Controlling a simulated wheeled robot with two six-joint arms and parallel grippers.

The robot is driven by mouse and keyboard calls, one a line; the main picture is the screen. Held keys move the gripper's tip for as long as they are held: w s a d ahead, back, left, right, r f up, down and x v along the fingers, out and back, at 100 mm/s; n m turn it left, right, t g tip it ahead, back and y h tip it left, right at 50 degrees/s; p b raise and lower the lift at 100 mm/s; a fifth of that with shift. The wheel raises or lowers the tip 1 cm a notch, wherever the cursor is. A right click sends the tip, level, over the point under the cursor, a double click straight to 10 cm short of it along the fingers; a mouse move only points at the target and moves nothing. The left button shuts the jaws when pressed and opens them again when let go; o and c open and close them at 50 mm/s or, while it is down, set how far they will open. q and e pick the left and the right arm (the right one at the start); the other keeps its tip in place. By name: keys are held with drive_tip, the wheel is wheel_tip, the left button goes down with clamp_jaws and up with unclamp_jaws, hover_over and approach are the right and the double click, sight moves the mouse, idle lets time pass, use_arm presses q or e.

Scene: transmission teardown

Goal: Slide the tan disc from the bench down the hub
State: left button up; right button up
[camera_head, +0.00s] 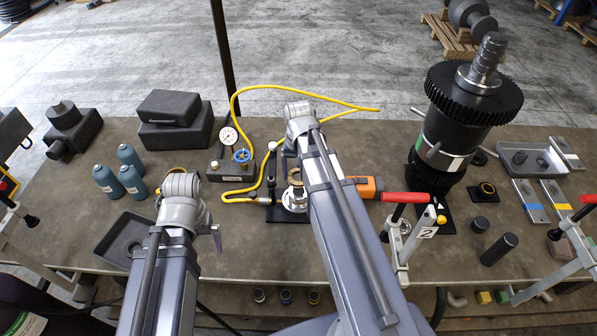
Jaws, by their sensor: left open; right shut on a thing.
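A tan disc (294,178) shows as a small piece beside my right forearm, just above the pale hub (295,199) in the picture. The hub stands on a black base plate, partly covered by my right arm. My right gripper (290,158) points down there and is shut on what looks like this disc; its fingertips are mostly hidden. I cannot tell whether the disc is around the hub. My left gripper (217,238) is open over the bench at left, its fingers mostly hidden behind its wrist.
A gauge unit (232,160) with a yellow hose stands left of the hub. An orange tool (365,186) and red-handled clamp (405,198) are to its right. A tall black gear shaft (455,120) stands further right. Blue bottles (132,180) and a dark tray (125,240) are at left.

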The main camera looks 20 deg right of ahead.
drive_tip(key=shift+f+b, duration=2.8)
drive_tip(key=shift+f, duration=0.25)
drive_tip(key=o, duration=1.3)
drive_tip(key=shift+o, duration=0.2)
drive_tip(key=shift+r, duration=0.15)
wheel_tip(320, 180, up, 8)
drive_tip(key=p, duration=0.8)
drive_tip(key=shift+f, duration=0.2)
drive_tip(key=shift+r, duration=0.1)
wheel_tip(320, 180, up, 7)
drive_tip(key=p, duration=0.7)
drive_tip(key=shift+f, duration=0.2)
